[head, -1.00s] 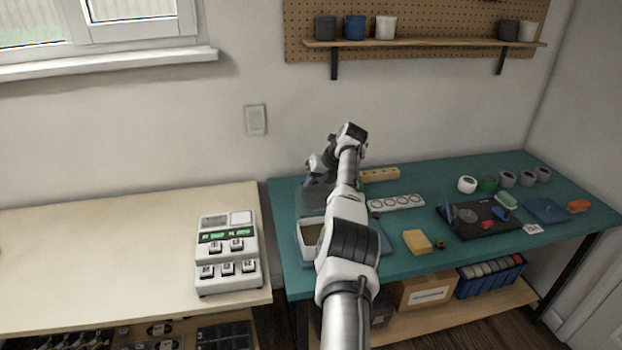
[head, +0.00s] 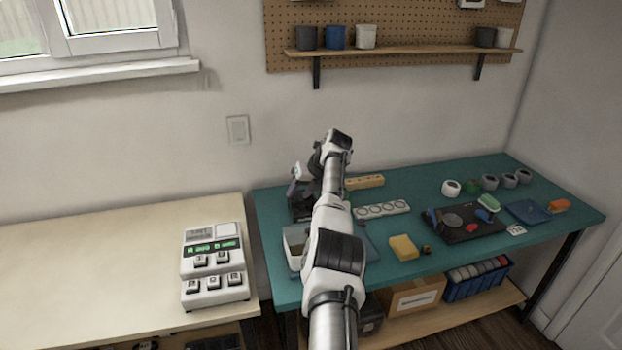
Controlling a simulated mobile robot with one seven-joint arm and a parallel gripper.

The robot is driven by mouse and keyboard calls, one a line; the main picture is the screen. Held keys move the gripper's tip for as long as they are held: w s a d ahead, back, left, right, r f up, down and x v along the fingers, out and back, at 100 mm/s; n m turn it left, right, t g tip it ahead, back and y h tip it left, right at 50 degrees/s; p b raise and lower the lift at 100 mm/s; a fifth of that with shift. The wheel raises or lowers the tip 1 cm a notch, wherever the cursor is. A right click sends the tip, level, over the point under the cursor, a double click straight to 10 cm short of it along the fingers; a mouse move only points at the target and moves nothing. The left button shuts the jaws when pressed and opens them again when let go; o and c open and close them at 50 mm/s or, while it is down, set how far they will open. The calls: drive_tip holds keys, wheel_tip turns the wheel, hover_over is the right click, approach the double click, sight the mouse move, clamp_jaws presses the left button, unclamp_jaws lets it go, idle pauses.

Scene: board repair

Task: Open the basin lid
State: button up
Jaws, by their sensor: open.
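The basin (head: 292,238) is a pale, box-like container at the left end of the teal table. My own forearm covers its right side. A brownish inside shows through its top. I cannot clearly make out the lid or how far it is raised. My arm reaches over the basin, and its end bends down to the left behind it. My gripper (head: 299,178) is open, small and partly hidden there, beside dark shapes at the basin's back. I see nothing held in it.
A power strip (head: 382,209), a yellow sponge (head: 404,247) and a black work mat (head: 462,226) lie to the right. A wooden block (head: 364,182) lies behind. A grey keypad device (head: 213,268) stands on the cream table at left. A shelf (head: 400,50) hangs above.

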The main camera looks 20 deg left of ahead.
drive_tip(key=b+v, duration=0.3)
drive_tip(key=v, duration=1)
drive_tip(key=shift+d, duration=0.15)
